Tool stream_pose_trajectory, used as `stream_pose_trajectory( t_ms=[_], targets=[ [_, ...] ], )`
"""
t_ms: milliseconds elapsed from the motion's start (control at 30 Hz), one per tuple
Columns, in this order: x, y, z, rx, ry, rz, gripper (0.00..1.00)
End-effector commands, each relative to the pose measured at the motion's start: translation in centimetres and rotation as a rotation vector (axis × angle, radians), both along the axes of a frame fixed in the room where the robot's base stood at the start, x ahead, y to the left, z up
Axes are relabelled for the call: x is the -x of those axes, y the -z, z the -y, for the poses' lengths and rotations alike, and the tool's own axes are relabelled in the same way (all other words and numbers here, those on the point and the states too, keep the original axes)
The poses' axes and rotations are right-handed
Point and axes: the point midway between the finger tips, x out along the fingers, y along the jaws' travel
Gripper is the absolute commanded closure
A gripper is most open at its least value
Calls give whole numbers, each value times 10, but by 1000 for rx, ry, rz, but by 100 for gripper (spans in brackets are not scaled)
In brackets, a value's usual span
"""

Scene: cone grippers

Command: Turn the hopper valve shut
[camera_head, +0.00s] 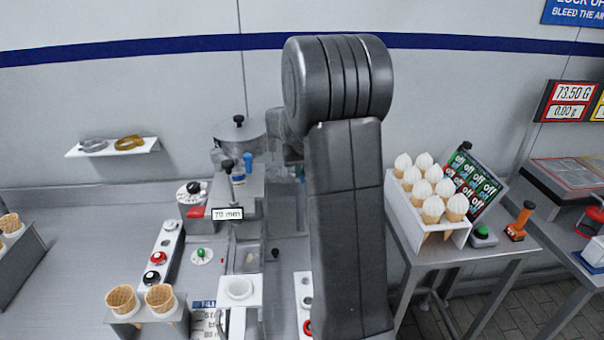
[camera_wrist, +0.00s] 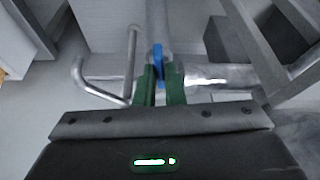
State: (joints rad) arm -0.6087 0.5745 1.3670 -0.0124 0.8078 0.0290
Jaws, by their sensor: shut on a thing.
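In the wrist view a blue valve lever (camera_wrist: 157,58) stands on edge in front of a shiny metal pipe (camera_wrist: 215,76). The green fingers of my gripper (camera_wrist: 159,84) are closed on the lever from both sides. Only its upper part shows between and above them. In the head view my dark arm covers the middle, and my gripper is hidden behind it. The metal hopper (camera_head: 237,132), with a black knob on its lid, shows to the left of the arm. I cannot tell in that view which part is the valve.
A bent metal rod (camera_wrist: 88,82) lies left of my fingers, and a slanted grey bar (camera_wrist: 255,45) lies right. Empty cones (camera_head: 122,299) stand front left. A rack of filled cones (camera_head: 430,190) stands right of my arm.

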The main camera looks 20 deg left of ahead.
Motion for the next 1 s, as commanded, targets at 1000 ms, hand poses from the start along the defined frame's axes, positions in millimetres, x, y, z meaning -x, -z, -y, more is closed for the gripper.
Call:
stream_pose_trajectory(
  t_ms=[1000],
  targets=[
    [0,-1,-1,-1,152,2,69]
  ],
)
